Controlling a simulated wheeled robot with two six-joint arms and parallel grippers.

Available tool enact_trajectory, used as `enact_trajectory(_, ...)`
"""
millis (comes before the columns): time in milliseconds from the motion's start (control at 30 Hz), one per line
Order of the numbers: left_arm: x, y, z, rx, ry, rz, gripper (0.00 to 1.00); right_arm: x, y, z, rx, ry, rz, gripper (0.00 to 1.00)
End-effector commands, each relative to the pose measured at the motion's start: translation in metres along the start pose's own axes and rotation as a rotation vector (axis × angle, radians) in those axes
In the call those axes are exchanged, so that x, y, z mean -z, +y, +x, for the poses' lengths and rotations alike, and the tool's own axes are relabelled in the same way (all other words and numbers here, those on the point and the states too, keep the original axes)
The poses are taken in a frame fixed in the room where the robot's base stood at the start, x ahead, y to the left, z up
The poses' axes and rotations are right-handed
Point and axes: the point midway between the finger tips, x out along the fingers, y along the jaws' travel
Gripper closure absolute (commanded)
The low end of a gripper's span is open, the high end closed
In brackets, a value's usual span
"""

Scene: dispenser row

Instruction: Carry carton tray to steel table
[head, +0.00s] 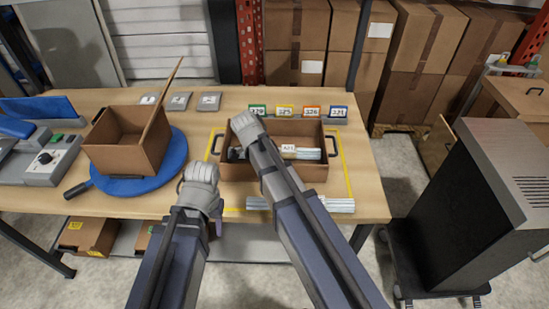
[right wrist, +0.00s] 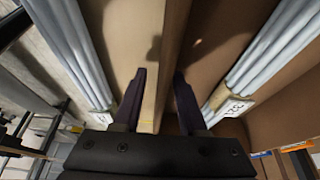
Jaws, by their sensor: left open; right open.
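The brown carton tray (head: 312,172) with black side handles stands on the wooden workbench (head: 375,203). Labelled bundles of pale tubes (head: 302,153) lie in it. My left gripper (head: 218,207) is open and empty, just left of the tray's front left corner. My right arm reaches over the tray, hiding part of it, and the right fingertips are hidden in the head view. In the right wrist view the right gripper (right wrist: 157,95) is open, its fingers on either side of a brown wall edge. I cannot tell whether they touch it. No steel table is clearly identifiable.
Another tube bundle (head: 325,205) lies in front of the tray. Numbered cards (head: 285,111) stand behind it. A brown box (head: 125,140) sits on a blue turntable (head: 172,170) at left. A dark cabinet (head: 475,200) on a wheeled base stands right, with floor between.

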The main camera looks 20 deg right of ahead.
Motion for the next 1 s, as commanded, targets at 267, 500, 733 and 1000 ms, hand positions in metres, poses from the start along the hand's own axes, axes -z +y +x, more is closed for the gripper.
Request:
enact_trajectory(267, 0.0003, 0.0005, 0.0052, 0.0, 0.0, 0.0, 0.5, 0.0003, -0.0002, 0.0057, 0.001, 0.0, -0.001, 0.59)
enact_trajectory(500, 0.0003, 0.0005, 0.0052, 0.0, 0.0, 0.0, 0.5, 0.0001, -0.0002, 0.0057, 0.001, 0.0, 0.0, 0.83)
enact_trajectory(733, 0.0003, 0.0005, 0.0052, 0.0, 0.0, 0.0, 0.5, 0.0, -0.0001, 0.0057, 0.001, 0.0, 0.0, 1.0)
enact_trajectory(1000, 0.0003, 0.0005, 0.0052, 0.0, 0.0, 0.0, 0.5, 0.0, -0.0001, 0.0057, 0.001, 0.0, 0.0, 1.0)
